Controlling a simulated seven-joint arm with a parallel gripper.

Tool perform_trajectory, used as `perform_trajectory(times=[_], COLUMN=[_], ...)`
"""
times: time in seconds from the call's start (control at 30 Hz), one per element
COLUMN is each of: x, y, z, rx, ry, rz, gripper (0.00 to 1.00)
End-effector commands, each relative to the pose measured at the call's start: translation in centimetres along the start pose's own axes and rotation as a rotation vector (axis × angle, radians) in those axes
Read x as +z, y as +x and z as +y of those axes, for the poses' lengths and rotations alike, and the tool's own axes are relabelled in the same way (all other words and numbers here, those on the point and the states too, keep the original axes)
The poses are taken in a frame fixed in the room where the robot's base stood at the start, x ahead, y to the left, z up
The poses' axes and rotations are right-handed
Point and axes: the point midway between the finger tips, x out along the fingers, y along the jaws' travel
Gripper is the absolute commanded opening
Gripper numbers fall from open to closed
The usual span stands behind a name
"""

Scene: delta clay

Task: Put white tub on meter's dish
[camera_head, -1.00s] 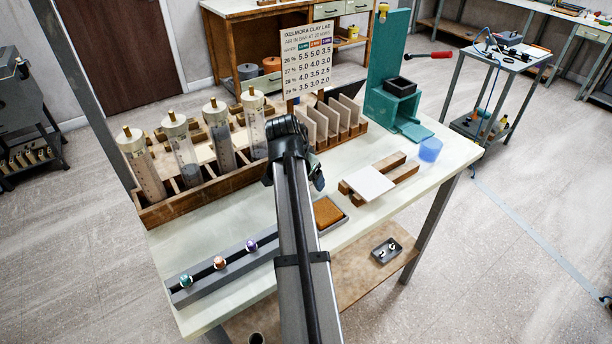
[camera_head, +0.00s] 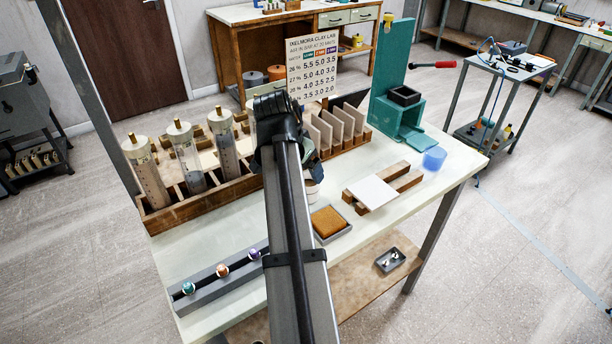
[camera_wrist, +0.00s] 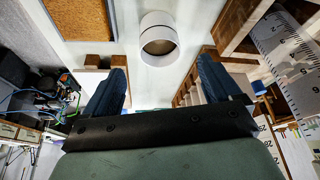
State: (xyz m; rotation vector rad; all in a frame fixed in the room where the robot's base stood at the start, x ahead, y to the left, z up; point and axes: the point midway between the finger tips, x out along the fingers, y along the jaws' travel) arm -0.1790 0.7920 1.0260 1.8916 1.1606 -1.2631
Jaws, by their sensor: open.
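The white tub (camera_head: 313,191) stands on the bench, partly hidden behind my arm in the head view. In the wrist view the tub (camera_wrist: 159,38) is a round white cylinder ahead of my fingers, with a dark opening. My gripper (camera_wrist: 161,78) is open and empty, its two dark blue fingers spread to either side of the tub's line and apart from it. In the head view my arm mostly hides the gripper. A teal stand (camera_head: 391,72) at the back right holds a black square dish (camera_head: 404,95); I cannot tell whether this is the meter.
A wooden rack (camera_head: 183,205) with several clear cylinders stands left. Upright tiles (camera_head: 333,128) stand behind. A grey rail (camera_head: 221,281) with coloured knobs is at the front.

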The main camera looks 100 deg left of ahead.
Motion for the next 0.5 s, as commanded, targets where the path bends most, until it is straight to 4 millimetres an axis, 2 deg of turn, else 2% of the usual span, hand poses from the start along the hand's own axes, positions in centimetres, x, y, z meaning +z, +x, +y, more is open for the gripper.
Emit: perform_trajectory(times=[0.1,0.2,0.5], x=[0.0,0.0,0.0], y=[-1.6,-2.4,-3.0], z=[0.0,0.0,0.0], rx=[-0.001,0.000,0.001], ry=[0.000,0.000,0.000], rz=[0.000,0.000,-0.001], gripper=[0.91,0.91,0.90])
